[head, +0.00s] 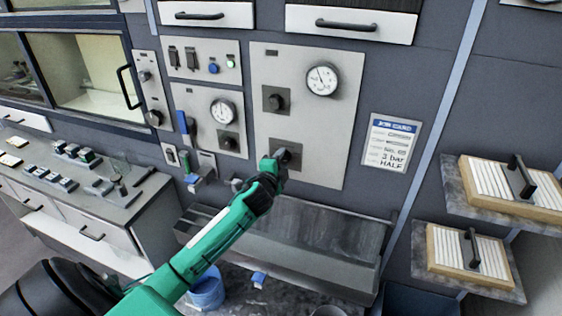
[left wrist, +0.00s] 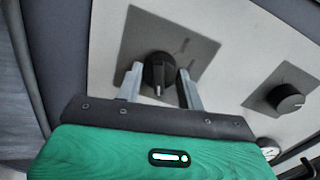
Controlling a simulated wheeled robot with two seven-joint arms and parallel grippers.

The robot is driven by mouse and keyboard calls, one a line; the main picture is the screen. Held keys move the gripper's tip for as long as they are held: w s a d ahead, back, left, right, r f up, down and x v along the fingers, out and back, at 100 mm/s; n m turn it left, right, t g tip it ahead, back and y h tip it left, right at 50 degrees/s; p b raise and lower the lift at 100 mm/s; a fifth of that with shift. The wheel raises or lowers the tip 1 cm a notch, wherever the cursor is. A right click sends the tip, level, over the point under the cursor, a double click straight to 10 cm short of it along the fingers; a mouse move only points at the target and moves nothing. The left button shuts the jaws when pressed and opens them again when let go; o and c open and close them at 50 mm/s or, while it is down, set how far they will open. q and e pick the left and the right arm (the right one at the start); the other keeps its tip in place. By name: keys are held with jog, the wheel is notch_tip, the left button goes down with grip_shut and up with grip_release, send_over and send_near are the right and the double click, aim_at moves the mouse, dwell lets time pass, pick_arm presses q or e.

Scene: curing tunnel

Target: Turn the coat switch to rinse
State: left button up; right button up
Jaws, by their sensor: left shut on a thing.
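The switch (left wrist: 158,74) is a round black knob with a pale pointer line, on a dark square plate on a light panel. In the head view its plate (head: 292,147) is the lower one on the large panel, partly hidden behind my gripper. My left gripper (left wrist: 160,84) has a finger on each side of the knob and is shut on it. In the head view the left gripper (head: 281,158) reaches the panel from below. I cannot read any labels around the knob. My right gripper is not in view.
Another knob (head: 276,99) and a round gauge (head: 322,79) sit above on the same panel. A job card (head: 391,143) reading "3 bar" and "HALF" hangs to the right. A metal trough (head: 290,245) lies below. Shelves with slatted blocks (head: 467,254) stand at right.

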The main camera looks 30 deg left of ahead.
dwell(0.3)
pick_arm(q)
jog(key=o, duration=1)
jog(key=shift+c, duration=0.2)
jog(key=shift+s+d+f+b, duration=0.15)
jog(key=shift+s+b, duration=0.15)
jog(key=shift+s, duration=0.25)
jog(key=b+v, duration=0.4)
jog(key=v, duration=0.8)
jog(key=shift+s, duration=0.35)
